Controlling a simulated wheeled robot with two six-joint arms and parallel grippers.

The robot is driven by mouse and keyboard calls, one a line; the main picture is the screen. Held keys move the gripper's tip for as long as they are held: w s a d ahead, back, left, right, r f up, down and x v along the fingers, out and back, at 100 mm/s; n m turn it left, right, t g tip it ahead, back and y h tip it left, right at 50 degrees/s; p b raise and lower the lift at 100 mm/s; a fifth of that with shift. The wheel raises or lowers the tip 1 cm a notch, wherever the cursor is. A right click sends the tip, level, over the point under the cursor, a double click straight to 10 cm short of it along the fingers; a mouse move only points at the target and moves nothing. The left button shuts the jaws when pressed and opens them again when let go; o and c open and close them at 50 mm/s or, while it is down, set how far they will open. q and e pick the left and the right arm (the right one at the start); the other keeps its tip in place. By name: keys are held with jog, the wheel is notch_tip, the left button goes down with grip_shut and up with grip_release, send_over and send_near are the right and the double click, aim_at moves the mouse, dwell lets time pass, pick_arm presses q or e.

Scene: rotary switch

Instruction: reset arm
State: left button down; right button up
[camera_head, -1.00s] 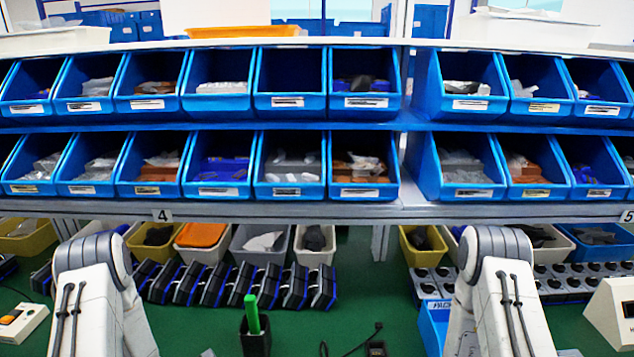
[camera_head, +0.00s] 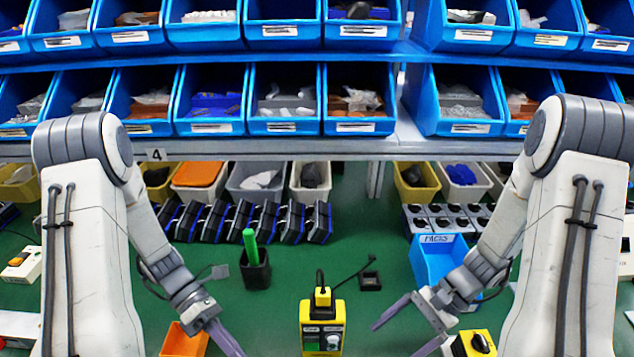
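My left arm comes in from the left, and its gripper (camera_head: 226,338) hangs low over the green table beside an orange bin. One purple-grey finger shows clearly and the rest is cut off or hidden, so its opening is unclear. My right gripper (camera_head: 402,334) is at the lower right with its two purple-grey fingers spread apart and nothing between them. A yellow device (camera_head: 311,341) with a grey knob and a cable stands between the grippers, apart from both. A yellow box with a black rotary knob (camera_head: 480,343) sits beside my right gripper.
An orange bin (camera_head: 184,343) is by my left gripper. A black holder (camera_head: 256,273) with a green stick stands behind. A blue bin (camera_head: 428,262) is behind my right forearm. Blue shelf bins (camera_head: 290,126) fill the back. Green table (camera_head: 277,312) is free around the yellow device.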

pick_arm(q)
jog(key=w+a+r+m+t+y, duration=0.1)
jog(key=w+r+m+t+y, duration=0.35)
jog(key=m, duration=0.65)
jog(key=w+a+r+m+t+y, duration=0.2)
jog(key=w+r+m+t+y, duration=0.3)
jog(key=m, duration=0.6)
pick_arm(e)
jog(key=w+d+r+n+t+h, duration=0.2)
jog(key=w+r+n+t+h, duration=0.35)
jog(key=r+n+h, duration=0.5)
pick_arm(q)
jog(key=s+d+r+m+g, duration=0.1)
jog(key=s+d+r+m, duration=0.1)
jog(key=s+d, duration=0.4)
jog(key=s+d+r+m+g, duration=0.1)
jog(key=s+d+r+m, duration=0.2)
jog(key=s+d+m, duration=0.2)
jog(key=s+d, duration=0.1)
jog(key=s, duration=0.2)
jog(key=shift+s+d+h, duration=0.35)
jog(key=shift+s+d, duration=0.05)
pick_arm(e)
jog(key=s+a+r+n+g+y, duration=0.2)
jog(key=s+a+r+n, duration=0.3)
jog(key=s+a+n, duration=0.3)
jog(key=s+a, duration=0.4)
jog(key=s, duration=0.2)
jog(key=shift+a+r+n+y, duration=0.2)
jog(key=shift+n+y, duration=0.15)
